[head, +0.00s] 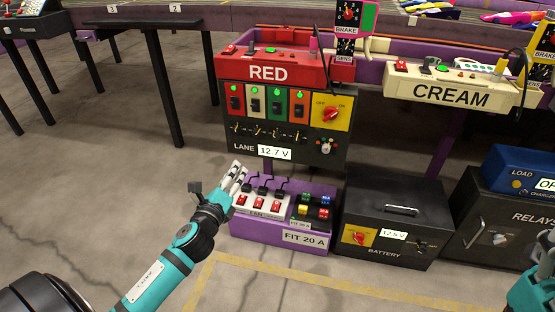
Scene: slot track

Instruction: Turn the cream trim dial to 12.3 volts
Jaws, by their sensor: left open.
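The black lane panel (232,150) stands in the middle, under the red station. Its display (274,152) reads 12.7 V. A row of small trim dials with pale marks runs across the panel below the coloured switch plates. The cream switch plate (254,104) is second from the left, with a small trim dial (262,133) below it; its pointer is too small to read. My left gripper (238,170) is open and empty, below the panel's lower left corner and in front of the fuse box. Only part of my right arm shows at the lower right; its gripper is out of view.
A purple fuse box (260,228) marked FIT 20 A stands below the panel. A battery box (385,268) reading 12.5 V and a relay box (498,235) stand to its right. The cream station (450,92) is at upper right. Open floor lies to the left.

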